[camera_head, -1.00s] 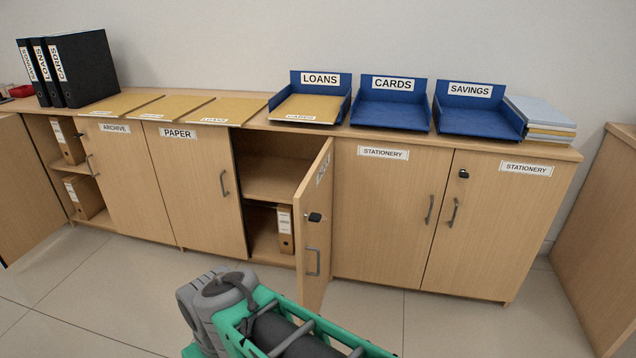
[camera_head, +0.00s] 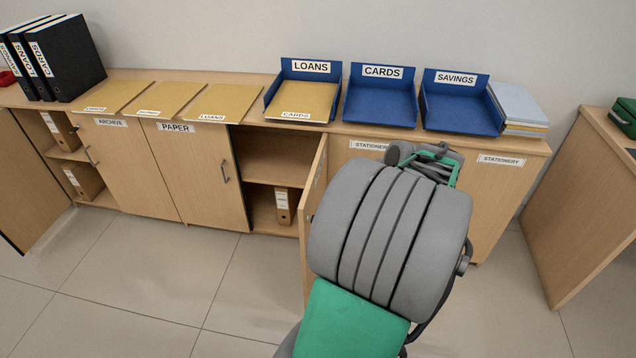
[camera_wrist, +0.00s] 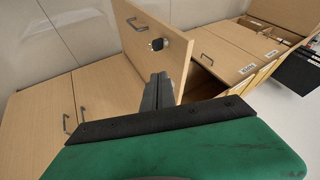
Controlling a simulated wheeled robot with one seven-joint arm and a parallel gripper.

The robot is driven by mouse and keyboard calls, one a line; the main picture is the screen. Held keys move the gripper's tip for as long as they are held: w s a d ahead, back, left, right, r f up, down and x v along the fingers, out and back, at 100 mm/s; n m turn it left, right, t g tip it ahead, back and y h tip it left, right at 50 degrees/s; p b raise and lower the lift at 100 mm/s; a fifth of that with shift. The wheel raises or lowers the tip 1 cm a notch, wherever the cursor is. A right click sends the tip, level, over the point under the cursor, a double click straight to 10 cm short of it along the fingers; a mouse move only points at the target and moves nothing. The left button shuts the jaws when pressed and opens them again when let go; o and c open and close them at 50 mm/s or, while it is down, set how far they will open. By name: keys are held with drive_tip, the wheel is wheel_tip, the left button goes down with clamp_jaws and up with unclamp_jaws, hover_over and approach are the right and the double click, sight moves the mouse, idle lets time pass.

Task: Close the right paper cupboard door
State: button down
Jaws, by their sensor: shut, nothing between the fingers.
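The right paper cupboard door (camera_head: 313,190) stands swung out from the cupboard, seen nearly edge-on in the head view and partly hidden by my arm. In the wrist view its outer face (camera_wrist: 178,58) shows, with a bar handle (camera_wrist: 136,23) and a lock with a key (camera_wrist: 157,43). My gripper (camera_wrist: 160,80) is shut and empty, close to this outer face; I cannot tell whether it touches. In the head view my arm hides the fingers. The cupboard opening (camera_head: 268,160) shows a shelf and a binder (camera_head: 284,205).
The left paper door (camera_head: 205,170) is shut. The stationery doors (camera_wrist: 95,95) beside the open door are shut. Blue trays (camera_head: 380,105) and folders (camera_head: 222,102) lie on the counter top. The archive cupboard stands open at far left. The floor in front is clear.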

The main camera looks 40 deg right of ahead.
drive_tip(key=b, duration=0.2)
approach(308, 207)
wheel_tip(308, 207, down, 4)
drive_tip(key=d, duration=0.3)
drive_tip(key=w+a, duration=0.2)
drive_tip(key=shift+w+a, duration=0.1)
drive_tip(key=shift+w, duration=0.15)
drive_tip(key=shift+w+a, duration=0.1)
drive_tip(key=shift+w, duration=0.2)
